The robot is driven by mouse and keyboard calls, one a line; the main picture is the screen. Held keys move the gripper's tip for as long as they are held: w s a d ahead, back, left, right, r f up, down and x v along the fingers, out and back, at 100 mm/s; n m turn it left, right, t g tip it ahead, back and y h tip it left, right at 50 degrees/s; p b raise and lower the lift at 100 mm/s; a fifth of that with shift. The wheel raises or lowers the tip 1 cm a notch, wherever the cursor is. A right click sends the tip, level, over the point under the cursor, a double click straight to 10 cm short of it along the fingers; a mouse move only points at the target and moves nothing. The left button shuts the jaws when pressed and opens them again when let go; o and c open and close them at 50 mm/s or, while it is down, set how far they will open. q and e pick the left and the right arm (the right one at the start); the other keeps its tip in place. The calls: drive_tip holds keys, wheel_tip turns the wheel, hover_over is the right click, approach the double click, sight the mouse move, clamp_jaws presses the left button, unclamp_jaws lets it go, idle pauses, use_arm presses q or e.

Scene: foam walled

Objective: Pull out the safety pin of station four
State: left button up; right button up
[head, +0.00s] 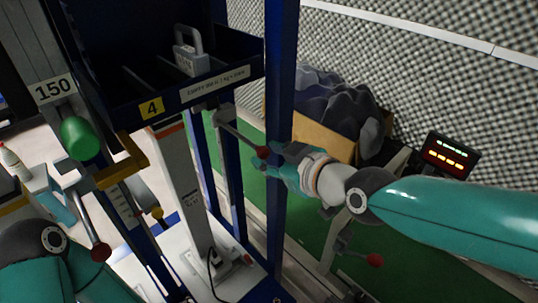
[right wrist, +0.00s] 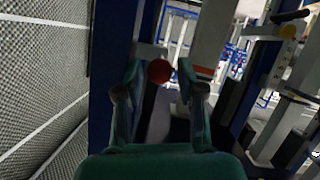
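Station four's frame is blue, with a yellow "4" label (head: 151,108) on its dark tray (head: 215,85). A lever with a red ball knob (head: 263,152) sticks out from its right side. My right gripper (head: 272,155) is at this knob. In the right wrist view the red knob (right wrist: 160,71) shows between the two open fingers, with gaps on both sides; I cannot tell how deep it sits. A small yellow knob (head: 157,212) is on the lower left post. I cannot tell which part is the safety pin. My left gripper is out of view; only its arm shows at lower left.
A grey padlock-shaped weight (head: 190,52) stands on the tray. A green ball (head: 80,138) and a second red-knobbed lever (head: 100,252) are at left. A cardboard box (head: 325,138) with dark foam and a red-lit display (head: 450,153) stand behind. Blue posts flank my right gripper.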

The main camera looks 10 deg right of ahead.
drive_tip(key=v, duration=1.2)
drive_tip(key=shift+f, duration=0.1)
drive_tip(key=shift+a, duration=0.1)
